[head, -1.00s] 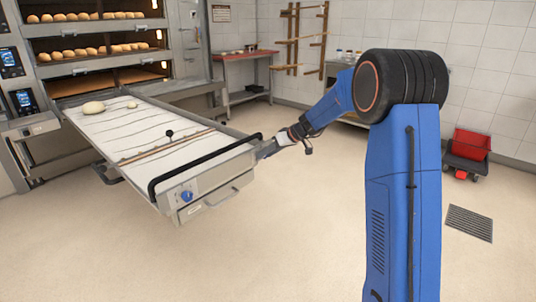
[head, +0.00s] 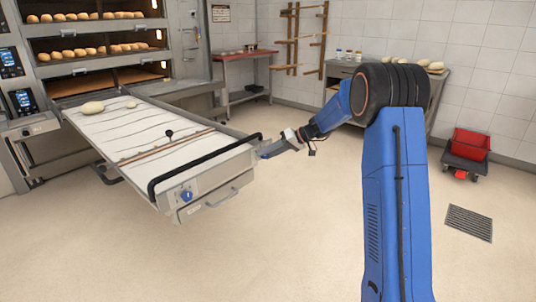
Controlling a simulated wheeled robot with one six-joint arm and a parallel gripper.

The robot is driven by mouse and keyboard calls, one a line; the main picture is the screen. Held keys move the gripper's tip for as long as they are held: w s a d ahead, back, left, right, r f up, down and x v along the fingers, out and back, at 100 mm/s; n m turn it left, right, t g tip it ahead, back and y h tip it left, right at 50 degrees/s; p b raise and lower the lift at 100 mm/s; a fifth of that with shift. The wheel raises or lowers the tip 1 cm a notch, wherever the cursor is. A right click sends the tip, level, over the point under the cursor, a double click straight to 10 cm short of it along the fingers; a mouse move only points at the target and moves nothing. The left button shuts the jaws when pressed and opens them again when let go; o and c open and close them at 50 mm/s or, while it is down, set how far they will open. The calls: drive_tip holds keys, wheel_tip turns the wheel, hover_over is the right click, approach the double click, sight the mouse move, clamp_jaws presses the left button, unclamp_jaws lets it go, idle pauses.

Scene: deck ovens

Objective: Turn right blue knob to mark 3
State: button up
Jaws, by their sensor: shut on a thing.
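The loader's pulled-out white bed (head: 130,135) has a metal front panel with a black bar. A blue knob (head: 186,196) with a pale pointer shows near the panel's left end. My gripper (head: 266,154) is at the panel's right end, shut on what I take to be the right blue knob. That knob is hidden or too small to make out behind the fingers. Its marks and its pointer cannot be read from here.
Two pieces of dough (head: 93,108) lie on the bed. The deck oven (head: 85,50) with loaves stands at the back left. A red-topped table (head: 240,54) and a red bin (head: 470,145) stand farther off. The floor in front is clear.

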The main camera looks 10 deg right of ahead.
drive_tip(key=m+y, duration=0.1)
drive_tip(key=m+g+y, duration=0.1)
drive_tip(key=y, duration=0.1)
drive_tip(key=f+m+y, duration=0.1)
drive_tip(key=y, duration=0.1)
drive_tip(key=shift+w+d+m, duration=0.2)
drive_tip(key=shift+d+m, duration=0.1)
drive_tip(key=shift+m, duration=0.1)
drive_tip(key=m+y, duration=0.2)
drive_tip(key=m, duration=0.1)
drive_tip(key=m+y, duration=0.1)
drive_tip(key=y, duration=0.1)
drive_tip(key=shift+f, duration=0.25)
drive_tip(key=shift+m+t+y, duration=0.3)
drive_tip(key=shift+m+t, duration=0.1)
drive_tip(key=o, duration=1)
drive_tip(key=shift+o, duration=0.2)
drive_tip(key=v, duration=1.7)
drive_tip(key=shift+d, duration=0.15)
drive_tip(key=shift+f, duration=0.1)
